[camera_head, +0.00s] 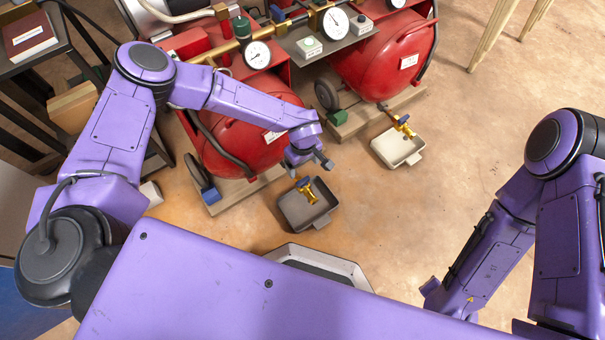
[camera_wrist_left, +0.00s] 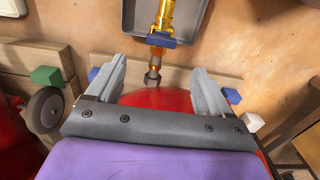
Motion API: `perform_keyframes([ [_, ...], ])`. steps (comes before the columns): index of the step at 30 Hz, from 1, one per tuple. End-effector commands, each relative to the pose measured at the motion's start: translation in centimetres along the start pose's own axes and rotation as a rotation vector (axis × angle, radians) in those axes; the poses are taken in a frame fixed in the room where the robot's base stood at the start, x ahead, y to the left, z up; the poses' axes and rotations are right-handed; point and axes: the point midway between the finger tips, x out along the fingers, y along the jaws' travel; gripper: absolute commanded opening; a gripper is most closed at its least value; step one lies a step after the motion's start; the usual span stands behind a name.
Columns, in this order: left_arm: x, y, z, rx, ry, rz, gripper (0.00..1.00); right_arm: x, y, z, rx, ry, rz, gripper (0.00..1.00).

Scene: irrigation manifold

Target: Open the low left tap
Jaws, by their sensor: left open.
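The low left tap (camera_head: 308,194) is brass with a small blue handle, low in front of the left red tank, over a dark grey tray (camera_head: 291,215). In the left wrist view the tap (camera_wrist_left: 165,14) runs down from the top centre. Its blue handle (camera_wrist_left: 161,40) appears to lie across the brass body. My left gripper (camera_head: 309,168) is open and empty, just behind the tap in the head view. In the left wrist view its two fingers (camera_wrist_left: 158,75) stand apart either side of the tap's line, with the handle beyond the tips. My right gripper is hidden.
A second low tap (camera_head: 402,125) stands over a cream tray (camera_head: 397,152) by the right red tank (camera_head: 387,55). The left red tank (camera_head: 235,145) is under my left arm. Gauges line the manifold above.

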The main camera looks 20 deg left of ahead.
Motion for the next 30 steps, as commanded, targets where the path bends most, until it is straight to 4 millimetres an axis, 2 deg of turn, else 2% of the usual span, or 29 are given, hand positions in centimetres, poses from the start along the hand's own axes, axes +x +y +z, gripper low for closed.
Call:
perform_keyframes([
  [1, 1.6, -0.1, 0.1, 0.001, -0.001, -0.004, 0.81, 0.9, -0.1, 0.4, 0.000, 0.000, 0.000, 0.32],
  [6, 5.8, -0.2, 0.1, 0.001, 0.001, -0.004, 0.81, 2.4, -0.2, 1.1, 0.000, -0.002, 0.000, 0.32],
  [12, 9.0, -0.2, 0.1, 0.001, 0.003, -0.002, 0.81, 3.4, -0.3, 1.7, 0.001, -0.005, -0.001, 0.32],
  [16, 9.6, -0.2, 0.0, 0.001, 0.004, -0.001, 0.81, 3.5, -0.3, 1.8, 0.002, -0.006, -0.001, 0.32],
  [23, 9.6, -0.2, 0.0, 0.001, 0.004, -0.001, 0.81, 3.4, -0.3, 1.7, 0.002, -0.006, -0.001, 0.32],
  [28, 9.6, -0.2, 0.0, 0.001, 0.004, -0.001, 0.29, 3.4, -0.3, 1.7, 0.002, -0.006, -0.001, 0.32],
  [29, 9.6, -0.2, 0.0, 0.001, 0.004, -0.001, 0.25, 3.4, -0.3, 1.7, 0.002, -0.006, -0.001, 0.32],
  [30, 9.6, -0.2, 0.0, 0.001, 0.004, -0.001, 0.25, 3.4, -0.3, 1.7, 0.002, -0.006, -0.001, 0.32],
])
